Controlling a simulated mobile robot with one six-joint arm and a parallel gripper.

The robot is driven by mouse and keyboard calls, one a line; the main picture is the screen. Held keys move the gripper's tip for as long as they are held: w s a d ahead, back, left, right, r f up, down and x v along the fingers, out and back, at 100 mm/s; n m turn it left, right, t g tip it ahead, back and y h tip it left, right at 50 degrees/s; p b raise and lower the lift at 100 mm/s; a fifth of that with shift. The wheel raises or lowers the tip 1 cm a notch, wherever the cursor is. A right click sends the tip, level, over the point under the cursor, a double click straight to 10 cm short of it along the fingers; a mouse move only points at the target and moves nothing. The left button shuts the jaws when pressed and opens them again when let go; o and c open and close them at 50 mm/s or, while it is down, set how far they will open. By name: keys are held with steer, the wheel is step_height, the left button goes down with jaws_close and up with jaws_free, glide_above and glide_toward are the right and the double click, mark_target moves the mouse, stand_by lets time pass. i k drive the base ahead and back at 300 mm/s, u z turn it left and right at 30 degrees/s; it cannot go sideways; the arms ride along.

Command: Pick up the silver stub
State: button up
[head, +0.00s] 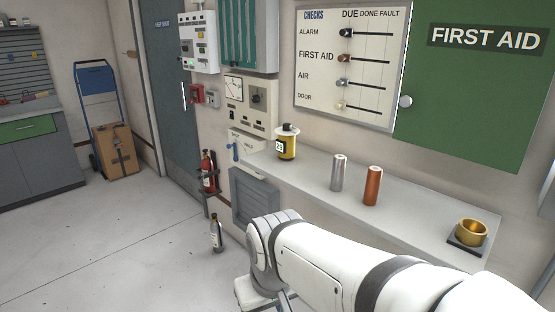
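The silver stub (338,173) is a short metallic cylinder standing upright on the pale wall shelf (410,207). A copper-coloured stub (372,186) of similar shape stands close to its right, with a small gap between them. My white arm reaches in from the lower right, in front of the shelf and below its edge. My arm's far end is low at the lower middle, left of and nearer than the silver stub. The fingertips of my gripper are not visible.
A yellow canister (287,143) stands on the shelf to the left, and a brass cup (471,231) on a dark base to the right. A checks board (349,65) and green first aid cabinet (476,80) hang above. Open floor (110,235) lies left.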

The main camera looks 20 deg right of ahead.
mark_target(339, 161)
steer(key=z, duration=0.5)
steer(key=i, duration=0.75)
steer(key=z, duration=0.5)
steer(key=k, duration=0.9)
steer(key=z, duration=0.2)
steer(key=i, duration=0.9)
steer(key=u, duration=0.05)
